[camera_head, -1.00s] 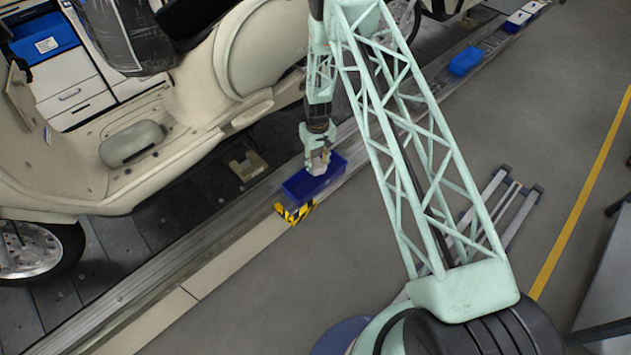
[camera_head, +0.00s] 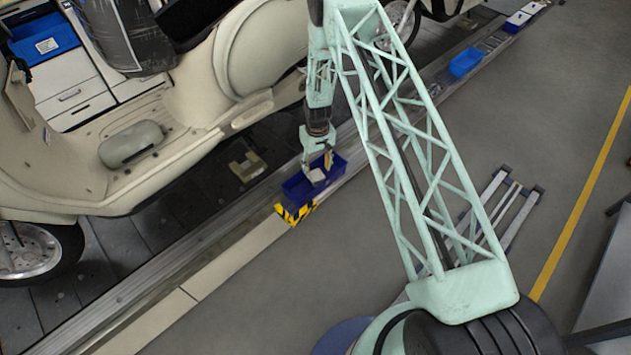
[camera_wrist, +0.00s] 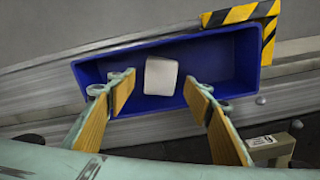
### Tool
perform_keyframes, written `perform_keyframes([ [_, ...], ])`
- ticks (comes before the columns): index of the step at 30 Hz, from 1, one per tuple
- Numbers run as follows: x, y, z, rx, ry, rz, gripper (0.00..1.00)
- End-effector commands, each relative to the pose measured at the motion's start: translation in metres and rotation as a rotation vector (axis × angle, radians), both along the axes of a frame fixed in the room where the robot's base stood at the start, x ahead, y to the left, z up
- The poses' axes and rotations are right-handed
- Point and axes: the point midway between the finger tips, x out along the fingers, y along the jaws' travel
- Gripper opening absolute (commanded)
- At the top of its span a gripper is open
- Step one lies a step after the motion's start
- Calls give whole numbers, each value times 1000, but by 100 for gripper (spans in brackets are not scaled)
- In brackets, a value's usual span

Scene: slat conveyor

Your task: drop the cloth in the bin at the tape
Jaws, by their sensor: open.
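The blue bin (camera_head: 299,189) stands on the rail edge beside the yellow-and-black tape (camera_head: 295,214). In the wrist view the bin (camera_wrist: 222,107) lies right below my gripper, with the tape (camera_wrist: 241,14) at its upper right corner. The white folded cloth (camera_wrist: 161,75) shows within the bin's outline, between and beyond my fingertips; it also shows in the head view (camera_head: 316,176). I cannot tell whether it rests on the bin floor or is still falling. My gripper (camera_wrist: 160,80) is open, its fingers apart from the cloth on both sides. It also shows over the bin in the head view (camera_head: 318,164).
A cream scooter (camera_head: 150,150) stands on the slat conveyor to the left of the bin. A bracket-like part (camera_head: 248,166) lies on the slats near the bin. Another blue bin (camera_head: 465,61) stands farther along the rail.

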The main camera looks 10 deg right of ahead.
Motion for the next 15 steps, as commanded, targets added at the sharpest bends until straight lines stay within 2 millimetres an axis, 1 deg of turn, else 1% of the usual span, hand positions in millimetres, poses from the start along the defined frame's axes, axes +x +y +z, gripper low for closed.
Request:
perform_keyframes([
  [8, 0, 0, 2, 0, 0, 0, 47],
  [15, 0, 0, 13, 0, -1, 0, 47],
])
